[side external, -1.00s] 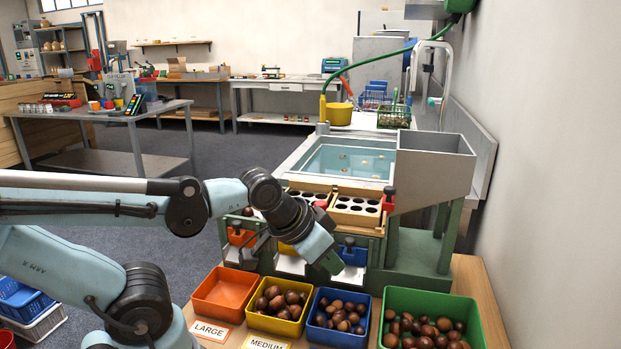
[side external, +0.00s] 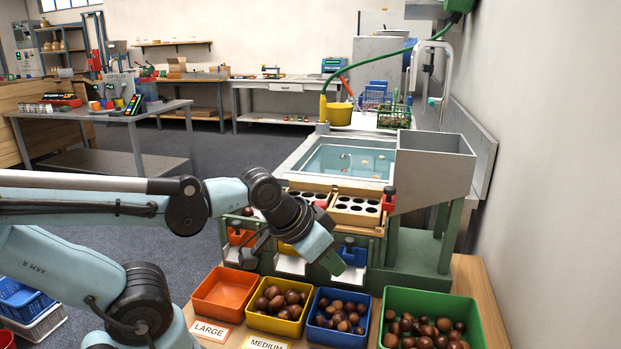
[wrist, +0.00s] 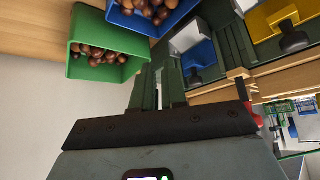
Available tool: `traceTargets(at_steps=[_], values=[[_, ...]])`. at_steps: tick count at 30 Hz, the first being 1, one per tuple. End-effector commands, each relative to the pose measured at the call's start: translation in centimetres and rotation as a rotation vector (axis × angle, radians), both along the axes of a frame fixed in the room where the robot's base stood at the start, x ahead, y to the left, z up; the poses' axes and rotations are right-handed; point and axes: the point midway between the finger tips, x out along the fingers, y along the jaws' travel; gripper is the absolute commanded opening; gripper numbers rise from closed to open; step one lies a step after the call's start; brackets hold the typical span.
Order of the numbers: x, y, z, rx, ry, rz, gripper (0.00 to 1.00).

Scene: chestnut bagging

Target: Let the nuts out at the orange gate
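The orange gate (side external: 240,237) is at the left of the sorting machine's front, partly hidden by my arm. The orange bin (side external: 225,292) below it, by the LARGE label, looks empty. My gripper (side external: 328,262) hangs in front of the machine, near the blue gate (side external: 352,252) and right of the orange gate, apart from it. In the wrist view, my gripper's two dark fingers (wrist: 160,85) show a narrow gap with nothing held between them. The orange gate is not visible there; the blue gate (wrist: 198,55) and yellow gate (wrist: 275,18) are.
Yellow (side external: 278,322), blue (side external: 316,323) and green (side external: 470,300) bins with chestnuts stand along the bench front. A water basin (side external: 345,160) with floating nuts and a grey hopper (side external: 432,165) are behind the gates. Wooden hole trays (side external: 357,207) sit above the gates.

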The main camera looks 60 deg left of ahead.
Motion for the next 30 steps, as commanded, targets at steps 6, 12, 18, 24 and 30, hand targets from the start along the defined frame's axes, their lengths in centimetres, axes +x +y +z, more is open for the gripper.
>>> traceTargets(at_steps=[6,12,18,24,30], values=[[-0.6,4.5,2.0,0.0,0.039,0.148,0.46],[-3.9,11.5,5.8,-0.018,0.111,0.399,0.48],[-9.0,16.1,9.3,-0.054,0.174,0.628,0.48],[-12.5,17.6,11.3,-0.084,0.209,0.755,0.48],[-13.1,17.9,11.2,-0.091,0.216,0.78,0.48]])
